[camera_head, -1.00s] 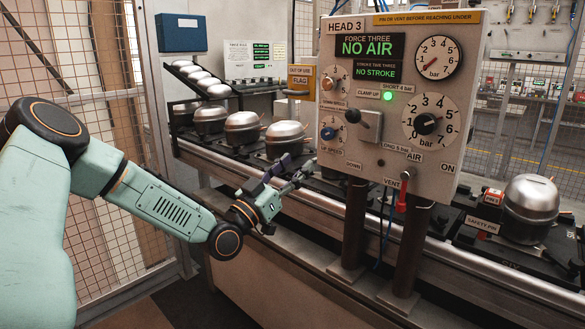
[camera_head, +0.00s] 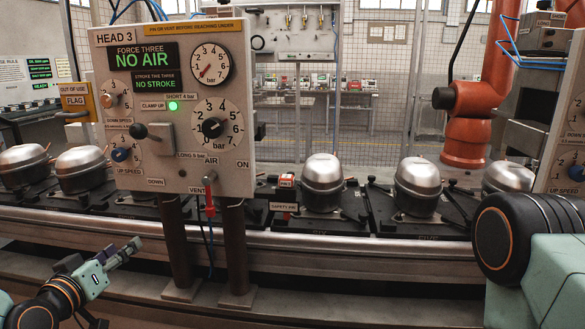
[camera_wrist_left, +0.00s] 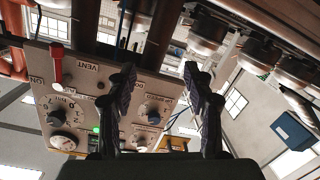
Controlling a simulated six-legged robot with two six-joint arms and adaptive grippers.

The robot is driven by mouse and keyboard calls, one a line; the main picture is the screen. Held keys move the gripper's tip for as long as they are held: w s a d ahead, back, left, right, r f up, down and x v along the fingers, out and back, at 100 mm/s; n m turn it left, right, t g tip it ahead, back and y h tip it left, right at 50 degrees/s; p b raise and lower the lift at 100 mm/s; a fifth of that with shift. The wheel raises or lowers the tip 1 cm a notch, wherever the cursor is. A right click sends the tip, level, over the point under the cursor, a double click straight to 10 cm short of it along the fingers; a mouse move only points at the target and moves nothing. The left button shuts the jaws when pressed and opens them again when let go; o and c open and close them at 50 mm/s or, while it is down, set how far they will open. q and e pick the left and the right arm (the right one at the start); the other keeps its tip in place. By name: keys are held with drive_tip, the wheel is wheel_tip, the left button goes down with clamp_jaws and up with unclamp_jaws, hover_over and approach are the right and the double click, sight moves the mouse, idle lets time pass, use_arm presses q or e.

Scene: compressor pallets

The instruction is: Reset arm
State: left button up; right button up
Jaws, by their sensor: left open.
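My left gripper (camera_head: 118,254) is low at the left of the head view, in front of the rail and left of the HEAD 3 panel's posts. Its fingers are apart and empty. In the left wrist view the two dark fingers (camera_wrist_left: 160,80) are spread, with the panel and compressors beyond them. My right arm's mint link (camera_head: 540,285) and black joint show at the lower right of the head view. Its gripper is out of view.
The HEAD 3 panel (camera_head: 175,110) stands on two posts, with a red vent lever (camera_head: 209,195). Silver compressors (camera_head: 322,182) sit on black pallets along the metal rail (camera_head: 330,246). An orange robot arm (camera_head: 478,105) stands behind.

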use_arm(q)
drive_tip(key=s+d+f+g, duration=0.3)
drive_tip(key=s+d+f, duration=0.1)
drive_tip(key=f, duration=0.2)
drive_tip(key=s+d+f+g, duration=0.3)
drive_tip(key=d+f, duration=0.1)
drive_tip(key=f, duration=0.3)
drive_tip(key=s+d+f+m+g, duration=0.1)
drive_tip(key=s+f, duration=0.4)
drive_tip(key=s, duration=0.5)
drive_tip(key=s+d+f+m+g, duration=0.1)
drive_tip(key=s+d+f+g, duration=0.2)
drive_tip(key=s, duration=0.7)
drive_tip(key=s+d+f+m+g, duration=0.1)
drive_tip(key=s+d+f+g, duration=0.1)
drive_tip(key=s+f+g, duration=0.4)
drive_tip(key=s+f, duration=0.2)
drive_tip(key=s, duration=0.3)
drive_tip(key=shift+d+g+y, duration=0.3)
drive_tip(key=shift+g+y, duration=0.1)
